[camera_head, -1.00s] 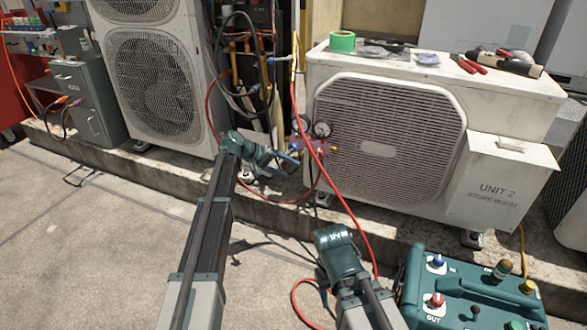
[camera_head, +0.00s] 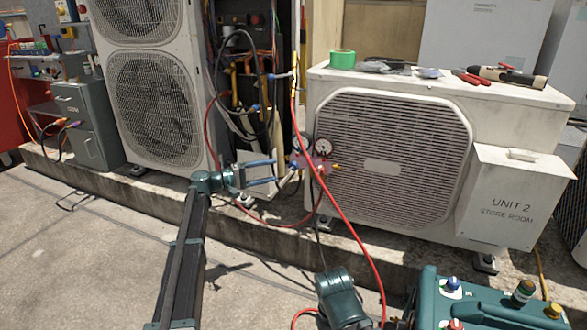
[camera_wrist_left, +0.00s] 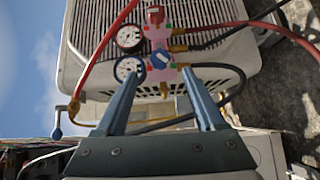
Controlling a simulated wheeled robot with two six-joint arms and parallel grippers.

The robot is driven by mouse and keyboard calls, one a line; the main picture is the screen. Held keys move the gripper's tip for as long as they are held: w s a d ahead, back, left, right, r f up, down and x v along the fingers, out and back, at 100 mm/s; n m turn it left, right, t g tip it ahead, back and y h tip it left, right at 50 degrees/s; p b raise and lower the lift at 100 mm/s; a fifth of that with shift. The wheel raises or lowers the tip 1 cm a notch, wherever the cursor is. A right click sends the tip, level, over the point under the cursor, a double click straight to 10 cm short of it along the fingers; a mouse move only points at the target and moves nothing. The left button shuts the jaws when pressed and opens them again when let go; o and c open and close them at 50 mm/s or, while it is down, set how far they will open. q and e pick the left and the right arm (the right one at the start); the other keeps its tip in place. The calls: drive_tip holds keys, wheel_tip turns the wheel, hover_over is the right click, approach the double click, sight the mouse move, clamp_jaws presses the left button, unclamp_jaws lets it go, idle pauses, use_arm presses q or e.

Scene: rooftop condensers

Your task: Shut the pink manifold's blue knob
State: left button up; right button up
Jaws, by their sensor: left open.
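The pink manifold (camera_head: 312,163) hangs in front of the left part of the Unit 2 condenser's grille, with round gauges above it. In the left wrist view the manifold (camera_wrist_left: 172,72) shows two dial gauges, a red knob (camera_wrist_left: 155,15) and the blue knob (camera_wrist_left: 160,58). My left gripper (camera_head: 274,171) is open just left of the manifold, its blue fingers pointing at it. In the left wrist view the fingers (camera_wrist_left: 162,75) lie either side of the blue knob's line, apart from it as far as I can tell. My right gripper is out of view.
A red hose (camera_head: 336,205) runs down across the condenser (camera_head: 455,205) front. A teal recovery machine (camera_head: 475,305) stands at the lower right. Tape and tools lie on the condenser top. A concrete curb (camera_head: 150,195) runs below the units.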

sight(291, 167)
use_arm(q)
drive_tip(key=x, duration=0.9)
drive_tip(key=shift+w+d, duration=0.1)
clamp_jaws()
